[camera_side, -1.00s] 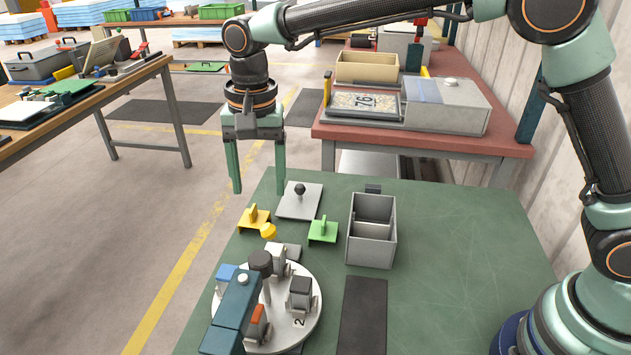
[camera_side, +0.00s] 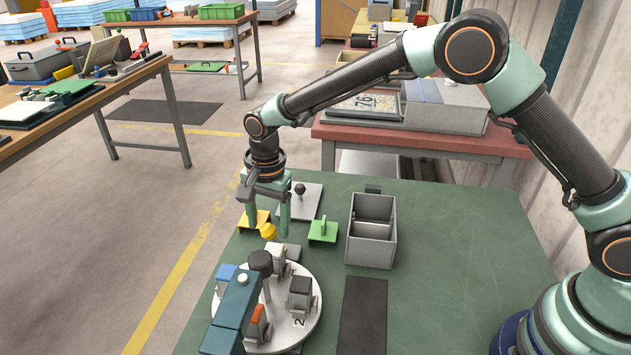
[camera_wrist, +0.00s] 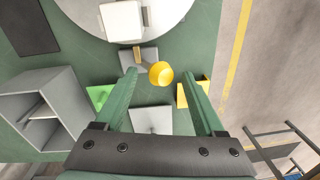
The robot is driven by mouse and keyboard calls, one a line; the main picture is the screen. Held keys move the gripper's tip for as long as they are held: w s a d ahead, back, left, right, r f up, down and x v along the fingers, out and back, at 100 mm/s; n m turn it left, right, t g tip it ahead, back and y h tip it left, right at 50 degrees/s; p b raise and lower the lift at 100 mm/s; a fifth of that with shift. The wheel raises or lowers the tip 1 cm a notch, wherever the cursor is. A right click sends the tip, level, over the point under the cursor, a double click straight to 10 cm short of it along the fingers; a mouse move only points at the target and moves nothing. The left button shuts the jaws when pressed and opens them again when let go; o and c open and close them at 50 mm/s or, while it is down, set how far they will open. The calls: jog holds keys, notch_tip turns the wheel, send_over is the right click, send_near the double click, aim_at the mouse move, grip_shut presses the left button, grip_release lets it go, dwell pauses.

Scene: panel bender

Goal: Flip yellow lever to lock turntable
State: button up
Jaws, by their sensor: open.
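The yellow lever's round knob (camera_side: 268,231) sits beside the grey block (camera_side: 291,251) at the far rim of the turntable (camera_side: 272,341). The wrist view also shows the knob (camera_wrist: 161,75), the grey block (camera_wrist: 138,57) and part of the turntable disc (camera_wrist: 75,10). The lever's knob leans off to one side of its block. My gripper (camera_side: 268,226) is open and low over the knob, fingers pointing down. In the wrist view the knob lies between my fingertips (camera_wrist: 160,72), with a gap on each side. Whether the fingertips reach down to its height is unclear.
A yellow bracket (camera_side: 262,216) is close by one finger. A green bracket (camera_side: 323,230) and a grey plate with a black knob (camera_side: 308,202) are near. A grey divided bin (camera_side: 371,250) stands right. Several clamp blocks and a teal arm (camera_side: 236,309) stand at the turntable.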

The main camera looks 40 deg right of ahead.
jog(key=shift+f, duration=0.45)
grip_shut()
dwell(1.2)
